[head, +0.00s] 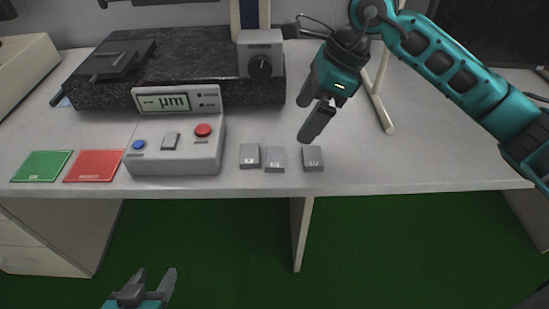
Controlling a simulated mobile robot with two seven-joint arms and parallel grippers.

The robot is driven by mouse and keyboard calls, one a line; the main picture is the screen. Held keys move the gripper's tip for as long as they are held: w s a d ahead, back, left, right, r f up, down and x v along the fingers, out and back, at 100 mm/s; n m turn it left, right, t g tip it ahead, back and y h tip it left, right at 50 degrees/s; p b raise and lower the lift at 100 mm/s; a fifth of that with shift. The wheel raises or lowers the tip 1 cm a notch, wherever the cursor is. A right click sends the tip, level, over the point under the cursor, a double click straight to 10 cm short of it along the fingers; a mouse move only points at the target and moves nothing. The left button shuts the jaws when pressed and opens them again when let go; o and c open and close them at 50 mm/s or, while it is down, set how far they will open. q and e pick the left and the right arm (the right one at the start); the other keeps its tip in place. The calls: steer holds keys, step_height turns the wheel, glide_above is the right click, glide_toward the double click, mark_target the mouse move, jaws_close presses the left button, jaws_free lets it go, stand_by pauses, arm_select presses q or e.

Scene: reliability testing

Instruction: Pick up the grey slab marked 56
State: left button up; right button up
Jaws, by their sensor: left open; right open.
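Three small grey slabs lie in a row near the front edge of the table: a left one (250,156), a middle one (275,159) and a right one (313,158). Each has a pale mark on its front, too small to read, so I cannot tell which is 56. My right gripper (303,122) is open and empty, with its fingers just above and behind the right slab, apart from it in the picture. My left gripper (154,276) is open and empty, low in front of the table at the bottom of the view.
A grey measuring device (175,155) with a display and buttons stands left of the slabs. A green mat (41,166) and a red mat (93,166) lie further left. A dark granite plate (185,75) is behind. The table (420,168) is clear right of the slabs.

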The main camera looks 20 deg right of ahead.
glide_toward(276, 156)
steer(key=b+x, duration=0.1)
steer(key=x, duration=0.1)
steer(key=shift+s+f, duration=0.2)
steer(key=shift+f, duration=0.15)
steer(key=x, duration=0.2)
steer(key=b+x, duration=0.1)
steer(key=x, duration=0.2)
steer(key=shift+w+a+f, duration=0.2)
steer(key=shift+w+f, duration=0.05)
steer(key=shift+c, duration=0.4)
steer(key=c, duration=1.1)
steer(key=shift+r, duration=0.15)
